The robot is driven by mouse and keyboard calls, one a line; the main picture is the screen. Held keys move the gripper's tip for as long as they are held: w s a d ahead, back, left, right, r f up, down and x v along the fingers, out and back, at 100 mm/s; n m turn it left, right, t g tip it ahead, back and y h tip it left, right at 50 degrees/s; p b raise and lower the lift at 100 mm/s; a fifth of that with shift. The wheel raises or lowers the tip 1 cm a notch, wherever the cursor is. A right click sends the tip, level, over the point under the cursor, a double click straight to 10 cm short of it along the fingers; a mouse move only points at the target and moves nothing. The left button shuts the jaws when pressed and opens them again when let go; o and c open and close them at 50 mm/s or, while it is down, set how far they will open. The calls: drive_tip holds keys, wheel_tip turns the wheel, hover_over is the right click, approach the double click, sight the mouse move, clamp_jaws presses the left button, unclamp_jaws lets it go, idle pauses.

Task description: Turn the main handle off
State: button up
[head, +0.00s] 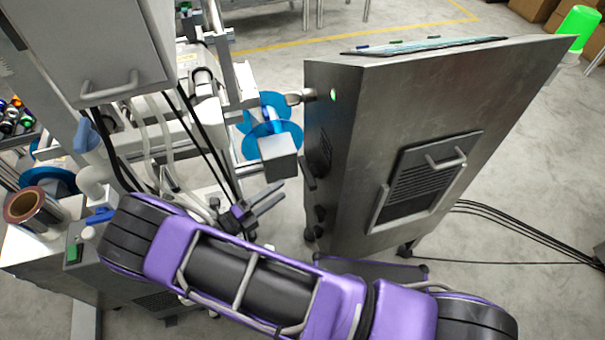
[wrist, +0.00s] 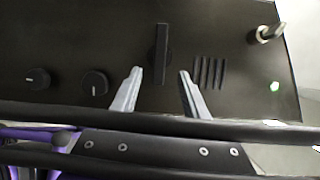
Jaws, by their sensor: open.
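The main handle (wrist: 162,50) is a dark flat bar on the dark panel, standing upright in the wrist view. In the head view the handle (head: 308,172) sticks out from the left side of the metal cabinet (head: 420,110). My gripper (head: 284,190) is open and empty, its two grey fingers pointing at that panel. In the wrist view my gripper (wrist: 160,73) has a finger on either side of the handle's lower end, with gaps on both sides. The head view shows the fingertips still short of the handle.
Two round knobs (wrist: 95,82) (wrist: 38,78) sit left of the handle, vent slots (wrist: 210,73) and a green light (wrist: 275,87) to its right. A metal rod (wrist: 268,33) projects at upper right.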

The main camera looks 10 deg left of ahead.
sight(304, 175)
drive_tip(key=x, duration=0.9)
clamp_jaws()
